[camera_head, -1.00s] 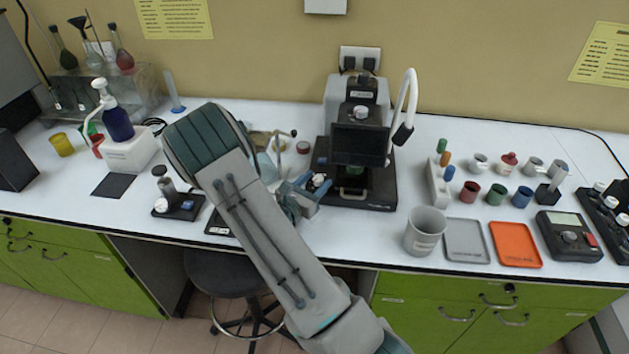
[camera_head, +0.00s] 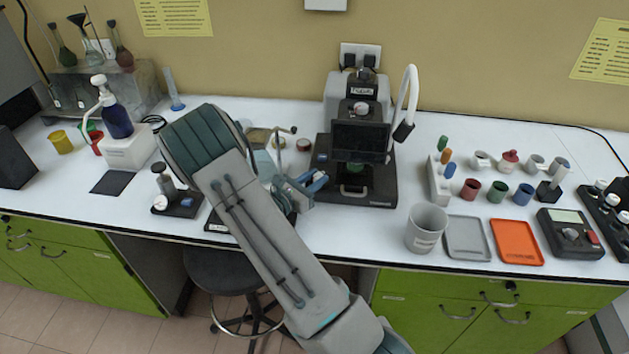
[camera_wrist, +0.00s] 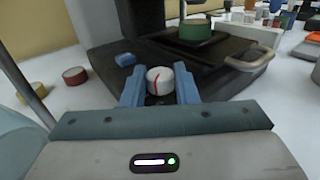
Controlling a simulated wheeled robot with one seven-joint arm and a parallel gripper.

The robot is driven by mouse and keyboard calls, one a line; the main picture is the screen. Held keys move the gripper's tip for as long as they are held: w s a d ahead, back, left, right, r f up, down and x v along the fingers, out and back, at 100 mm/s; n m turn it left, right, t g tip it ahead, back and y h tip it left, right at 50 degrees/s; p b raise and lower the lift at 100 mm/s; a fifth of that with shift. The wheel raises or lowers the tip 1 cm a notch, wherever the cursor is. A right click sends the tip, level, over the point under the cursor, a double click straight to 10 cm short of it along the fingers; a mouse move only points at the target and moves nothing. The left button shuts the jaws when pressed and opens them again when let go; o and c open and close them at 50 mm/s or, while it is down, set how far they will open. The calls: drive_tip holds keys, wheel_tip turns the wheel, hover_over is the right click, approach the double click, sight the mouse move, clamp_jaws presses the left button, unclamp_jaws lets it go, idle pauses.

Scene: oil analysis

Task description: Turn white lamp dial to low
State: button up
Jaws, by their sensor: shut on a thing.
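The white lamp dial (camera_wrist: 160,80) sits at the front left corner of the black microscope base (camera_wrist: 235,72), with a red line on its face running nearly up and down in the wrist view. My gripper (camera_wrist: 159,86) has its two blue fingers on either side of the dial, shut on it. In the head view, my gripper (camera_head: 318,181) is at the left front of the microscope (camera_head: 360,130), and its fingers hide the dial. No low marking can be read.
A blue button (camera_wrist: 125,59) is just beyond the dial on the base. A green-sided dish (camera_wrist: 195,28) sits on the microscope stage. A grey beaker (camera_head: 426,230) and an orange tray (camera_head: 516,243) stand to the right.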

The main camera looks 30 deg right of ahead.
drive_tip(key=m+g, duration=0.1)
drive_tip(key=g, duration=0.1)
drive_tip(key=m+g+b, duration=0.1)
drive_tip(key=m+g, duration=0.1)
drive_tip(key=g, duration=0.1)
drive_tip(key=w+m+g+h+b, duration=0.1)
drive_tip(key=m+g, duration=0.1)
drive_tip(key=g, duration=0.1)
drive_tip(key=shift+f, duration=0.1)
drive_tip(key=shift+w+m+g+y+b, duration=0.1)
drive_tip(key=shift+m+g+y+b, duration=0.4)
drive_tip(key=shift+m+g, duration=1.35)
drive_tip(key=shift+n+g, duration=0.25)
drive_tip(key=shift+g, duration=0.2)
drive_tip(key=o, duration=1)
drive_tip(key=shift+n+t, duration=0.3)
drive_tip(key=shift+t, duration=0.1)
